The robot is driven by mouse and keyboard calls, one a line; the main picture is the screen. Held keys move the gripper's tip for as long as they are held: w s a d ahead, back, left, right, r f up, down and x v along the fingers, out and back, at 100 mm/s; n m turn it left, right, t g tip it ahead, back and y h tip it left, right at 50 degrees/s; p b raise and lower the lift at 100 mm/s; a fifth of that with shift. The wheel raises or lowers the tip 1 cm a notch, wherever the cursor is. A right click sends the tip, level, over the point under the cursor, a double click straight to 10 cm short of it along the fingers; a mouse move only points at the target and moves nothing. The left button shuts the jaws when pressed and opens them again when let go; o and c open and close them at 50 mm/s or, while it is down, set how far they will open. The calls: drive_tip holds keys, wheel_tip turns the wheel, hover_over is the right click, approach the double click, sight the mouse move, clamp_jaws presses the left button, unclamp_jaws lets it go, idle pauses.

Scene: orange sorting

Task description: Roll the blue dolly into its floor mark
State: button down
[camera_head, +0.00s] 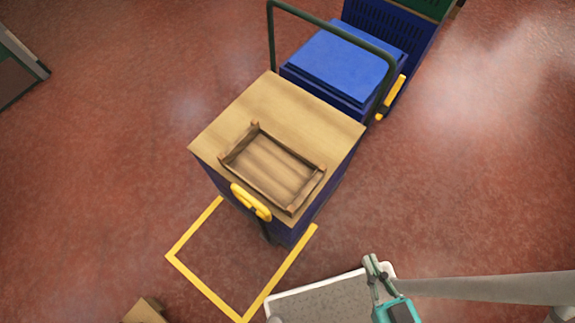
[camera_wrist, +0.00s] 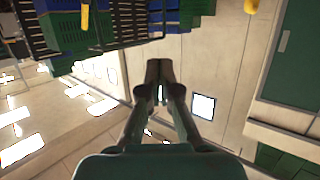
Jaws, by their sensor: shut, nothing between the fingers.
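The blue dolly (camera_head: 335,178) has dark blue sides, a wooden top and a yellow handle (camera_head: 250,202) on its near side. A shallow wooden tray (camera_head: 228,163) sits on that top. The floor mark (camera_head: 204,287) is a yellow outline on the red floor. The dolly stands at its far end and hides that part; the near part is bare. My gripper (camera_head: 371,263) is to the right of the mark and nearer than the dolly, apart from both. It is shut and empty. In the wrist view, the fingers (camera_wrist: 159,72) are together.
A blue lidded crate (camera_head: 340,62) stands behind the dolly, near a dark green bar (camera_head: 330,20). More blue and green crates (camera_head: 400,22) are behind it. A grey, white-edged surface (camera_head: 330,302) lies below my gripper. A cardboard-coloured box (camera_head: 145,311) is at bottom left.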

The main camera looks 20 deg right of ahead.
drive_tip(key=c, duration=1.9)
unclamp_jaws()
drive_tip(key=o, duration=0.8)
drive_tip(key=shift+o, duration=0.4)
drive_tip(key=shift+w+f, duration=0.2)
drive_tip(key=shift+w, duration=0.2)
drive_tip(key=m+h, duration=0.8)
drive_tip(key=m, duration=1.7)
approach(356, 43)
drive_tip(key=shift+g, duration=0.4)
drive_tip(key=x, duration=1.1)
drive_tip(key=shift+w+a+r, duration=0.1)
drive_tip(key=shift+w+r, duration=0.05)
drive_tip(key=shift+r, duration=0.1)
